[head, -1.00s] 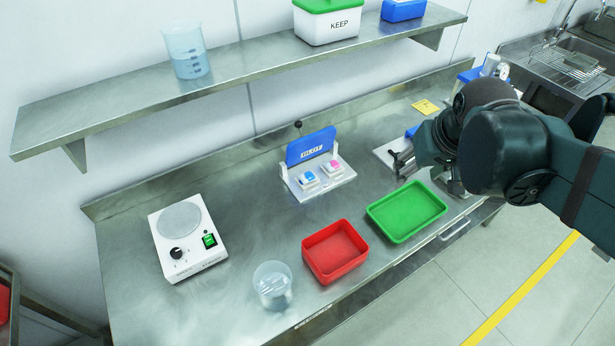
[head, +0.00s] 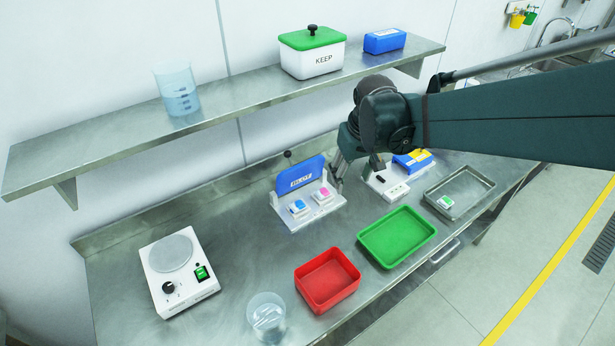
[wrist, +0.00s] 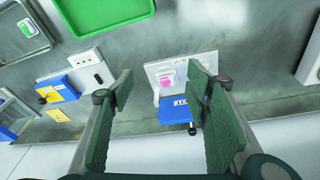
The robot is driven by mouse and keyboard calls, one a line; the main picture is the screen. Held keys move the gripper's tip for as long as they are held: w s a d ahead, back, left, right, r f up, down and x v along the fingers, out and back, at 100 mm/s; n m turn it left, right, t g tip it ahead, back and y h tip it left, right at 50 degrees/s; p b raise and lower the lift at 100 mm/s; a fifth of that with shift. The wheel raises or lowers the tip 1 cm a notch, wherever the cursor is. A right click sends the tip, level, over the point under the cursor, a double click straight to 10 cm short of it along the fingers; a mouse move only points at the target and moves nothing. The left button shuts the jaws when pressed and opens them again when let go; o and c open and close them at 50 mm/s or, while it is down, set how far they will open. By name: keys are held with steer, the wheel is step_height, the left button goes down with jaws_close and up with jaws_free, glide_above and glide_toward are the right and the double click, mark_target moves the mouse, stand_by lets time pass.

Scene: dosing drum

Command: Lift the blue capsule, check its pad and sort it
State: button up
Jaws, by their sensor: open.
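The blue capsule (head: 298,206) sits in the left white holder of the blot stand (head: 283,219), which has a raised blue lid (head: 301,178). A pink capsule (head: 323,193) sits in the right holder; it also shows in the wrist view (wrist: 168,81). My gripper (head: 337,180) hangs at the right side of the stand, apart from the blue capsule. In the wrist view my gripper (wrist: 158,110) has its two green fingers wide apart with nothing between them but the view of the stand. The blue capsule is hidden there, seemingly behind the right finger.
A red tray (head: 328,280) and a green tray (head: 397,237) lie in front. A metal tray (head: 470,187) and a white device (head: 390,188) are at right. A hotplate (head: 178,270) and a beaker (head: 266,318) are left. A shelf (head: 240,107) with a KEEP box (head: 312,55) overhangs the back.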

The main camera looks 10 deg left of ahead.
steer(key=w+a+f+n+g+p, duration=0.15)
steer(key=w+a+f, duration=0.35)
steer(key=a, duration=0.5)
steer(key=n, duration=0.2)
glide_toward(299, 205)
steer(key=shift+w+a+f+m+g+h+p, duration=0.1)
steer(key=shift+w+m+g+h+p, duration=0.15)
steer(key=shift+g+h+p, duration=0.15)
steer(key=shift+a+f, duration=0.4)
steer(key=shift+f, duration=1.3)
steer(key=shift+f, duration=0.15)
steer(key=shift+w+f, duration=0.1)
steer(key=shift+f, duration=1.15)
steer(key=shift+w+f, duration=0.15)
steer(key=shift+f, duration=1.1)
